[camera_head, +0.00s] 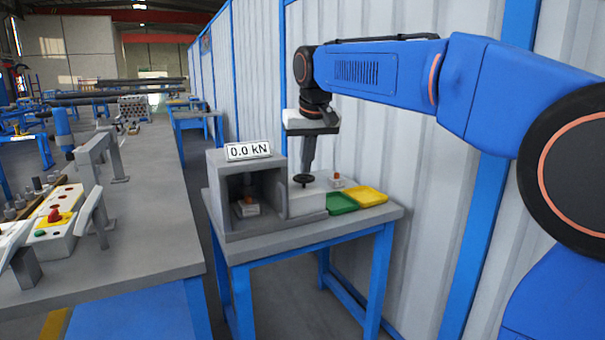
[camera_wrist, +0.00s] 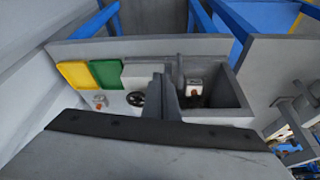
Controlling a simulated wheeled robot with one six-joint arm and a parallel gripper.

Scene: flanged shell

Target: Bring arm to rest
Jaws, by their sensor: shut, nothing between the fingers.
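My blue arm reaches across the right of the head view. Its gripper (camera_head: 307,168) points down beside the grey test box, above a white block with a small black handwheel (camera_head: 303,181). The fingers are together with nothing between them. In the wrist view the closed fingers (camera_wrist: 166,82) stand in the middle, and the handwheel (camera_wrist: 136,99) shows to their left. From these views I cannot tell the exact gap between the fingertips and the handwheel.
The grey test box (camera_head: 217,200) with a "0.0 kN" display (camera_head: 248,150) holds a small pale part (camera_head: 245,208). Green (camera_head: 341,203) and yellow (camera_head: 366,196) trays lie on the table's right. A corrugated wall (camera_head: 425,200) stands close behind. A long bench (camera_head: 150,220) with a control panel is left.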

